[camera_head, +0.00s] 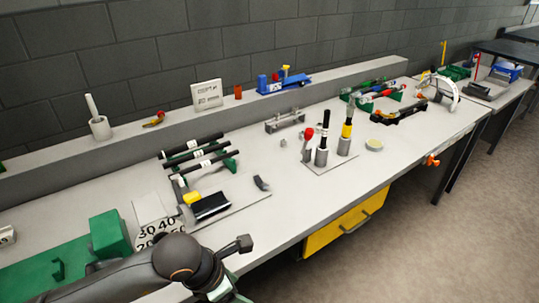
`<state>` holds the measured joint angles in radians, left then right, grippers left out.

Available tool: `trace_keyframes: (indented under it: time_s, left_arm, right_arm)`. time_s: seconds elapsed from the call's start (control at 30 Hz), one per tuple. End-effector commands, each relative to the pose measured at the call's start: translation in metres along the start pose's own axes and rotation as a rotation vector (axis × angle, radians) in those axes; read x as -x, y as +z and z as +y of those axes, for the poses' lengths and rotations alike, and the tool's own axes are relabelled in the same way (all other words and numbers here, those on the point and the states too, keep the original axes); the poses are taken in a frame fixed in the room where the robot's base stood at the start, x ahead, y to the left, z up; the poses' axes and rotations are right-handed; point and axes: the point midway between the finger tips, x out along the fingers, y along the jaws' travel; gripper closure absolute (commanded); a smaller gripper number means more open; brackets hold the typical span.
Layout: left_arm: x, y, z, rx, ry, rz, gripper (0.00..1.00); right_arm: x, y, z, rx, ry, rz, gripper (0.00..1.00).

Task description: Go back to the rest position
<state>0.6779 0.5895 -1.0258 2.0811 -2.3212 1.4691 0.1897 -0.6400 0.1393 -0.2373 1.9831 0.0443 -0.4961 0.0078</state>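My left arm comes in from the lower left, over the near edge of the workbench (290,215). Its dark round joint shows in front of the bench. My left gripper (222,288) is at the bottom edge of the picture. Its fingers are not clearly visible, so I cannot tell whether it is open or shut or holds anything. A small dark bracket on my wrist sticks out to the right. My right gripper and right arm are not in view.
Black-handled tools (200,155) lie in a rack left of centre. Upright tools (322,148) stand in grey holders further right. A yellow drawer (346,222) is under the bench. The floor at right is clear.

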Motion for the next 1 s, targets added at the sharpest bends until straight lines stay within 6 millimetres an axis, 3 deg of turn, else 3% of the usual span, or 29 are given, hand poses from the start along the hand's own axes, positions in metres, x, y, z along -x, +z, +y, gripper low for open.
trace_keyframes:
  time_s: [0.1, 0.2, 0.3, 0.4, 0.47, 0.53, 0.67, 0.77, 0.8, 0.93, 0.97, 1.0]
  left_arm:
    - [-0.005, 0.019, -0.062, 0.093, -0.281, -0.117, 0.30]
    - [0.005, 0.040, -0.105, 0.209, -0.510, -0.231, 0.30]
    - [0.027, 0.066, -0.136, 0.374, -0.747, -0.363, 0.30]
    - [0.056, 0.093, -0.146, 0.607, -0.981, -0.514, 0.30]
    - [0.073, 0.108, -0.138, 0.777, -1.106, -0.608, 0.30]
    - [0.087, 0.118, -0.118, 0.999, -1.230, -0.713, 0.30]
    - [0.089, 0.111, -0.058, 1.472, -1.385, -0.883, 0.30]
    - [0.067, 0.080, -0.009, 1.883, -1.429, -0.981, 0.30]
    - [0.052, 0.060, 0.007, 2.058, -1.426, -1.007, 0.30]
    - [-0.004, -0.018, 0.035, 2.610, -1.333, -1.038, 0.30]
    - [-0.016, -0.037, 0.036, -2.640, 1.258, 0.999, 0.30]
    - [-0.032, -0.061, 0.034, -2.606, 1.132, 0.922, 0.30]
  right_arm:
    - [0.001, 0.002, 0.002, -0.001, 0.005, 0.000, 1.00]
    - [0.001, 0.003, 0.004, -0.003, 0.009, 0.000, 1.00]
    - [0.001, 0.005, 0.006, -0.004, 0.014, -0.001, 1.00]
    - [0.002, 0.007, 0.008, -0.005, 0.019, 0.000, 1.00]
    - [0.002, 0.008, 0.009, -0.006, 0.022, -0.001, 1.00]
    - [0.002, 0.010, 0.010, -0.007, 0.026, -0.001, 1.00]
    - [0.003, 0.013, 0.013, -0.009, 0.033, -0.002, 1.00]
    - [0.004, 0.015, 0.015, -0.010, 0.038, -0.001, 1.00]
    - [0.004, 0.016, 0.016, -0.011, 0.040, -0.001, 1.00]
    - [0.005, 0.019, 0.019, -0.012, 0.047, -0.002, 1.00]
    - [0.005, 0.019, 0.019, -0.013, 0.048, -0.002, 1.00]
    - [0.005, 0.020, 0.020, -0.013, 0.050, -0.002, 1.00]
